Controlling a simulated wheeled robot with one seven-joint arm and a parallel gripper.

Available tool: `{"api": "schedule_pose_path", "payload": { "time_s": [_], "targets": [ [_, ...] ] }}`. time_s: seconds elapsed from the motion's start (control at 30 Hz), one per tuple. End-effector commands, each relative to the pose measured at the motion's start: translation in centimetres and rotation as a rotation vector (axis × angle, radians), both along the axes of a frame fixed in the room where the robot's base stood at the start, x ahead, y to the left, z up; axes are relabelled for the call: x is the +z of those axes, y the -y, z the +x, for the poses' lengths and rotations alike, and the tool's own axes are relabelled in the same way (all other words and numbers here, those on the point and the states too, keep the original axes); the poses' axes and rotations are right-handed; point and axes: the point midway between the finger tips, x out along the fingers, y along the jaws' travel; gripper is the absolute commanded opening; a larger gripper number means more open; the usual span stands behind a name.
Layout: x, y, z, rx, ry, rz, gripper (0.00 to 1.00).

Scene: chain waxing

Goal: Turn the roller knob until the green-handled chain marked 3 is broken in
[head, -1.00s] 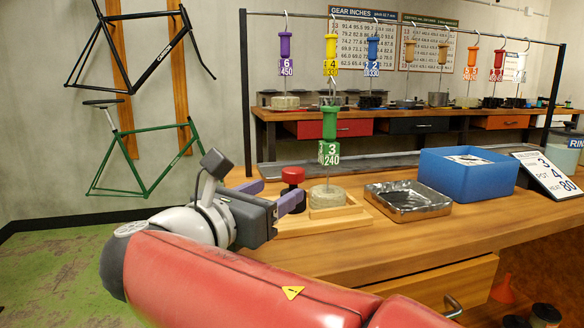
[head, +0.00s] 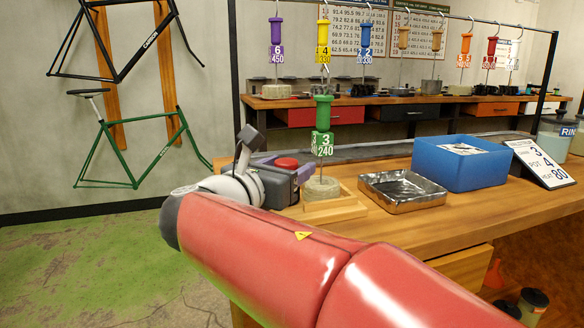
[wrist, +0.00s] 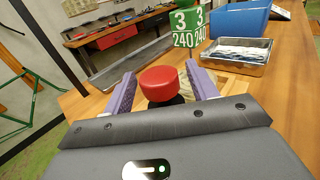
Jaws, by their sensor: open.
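The green-handled chain marked 3 (head: 323,112) stands upright, its green 3 / 240 tag (head: 323,145) below the handle and its pale coiled chain (head: 322,188) resting on the wooden roller stand (head: 337,209). The tag (wrist: 185,30) also shows in the wrist view. The red roller knob (head: 286,162) is just left of the coil, partly hidden by my gripper. In the wrist view, my gripper (wrist: 160,72) is open, its purple fingers on either side of the red knob (wrist: 158,82). A gap shows at the left finger; contact at the right finger I cannot tell.
A foil-like metal tray (head: 402,190) and a blue box (head: 462,164) stand right of the stand. A sign reading 3, 4, 80 (head: 542,163) is farther right. Other coloured-handled chains hang from the rail (head: 400,8) behind. The bench's front strip is clear.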

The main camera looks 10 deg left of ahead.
Motion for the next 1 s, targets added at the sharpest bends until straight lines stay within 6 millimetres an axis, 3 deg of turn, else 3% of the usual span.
{"api": "schedule_pose_path", "payload": {
  "time_s": [0.07,0.37,0.67,1.0],
  "targets": [
    [0.00,0.00,-0.01,0.000,0.000,0.000,0.54],
    [0.00,-0.01,-0.03,0.000,0.000,0.000,0.15],
    [-0.04,0.13,0.01,0.037,0.001,0.001,0.15],
    [-0.21,0.33,0.01,0.259,0.002,0.002,0.15]
  ]
}}
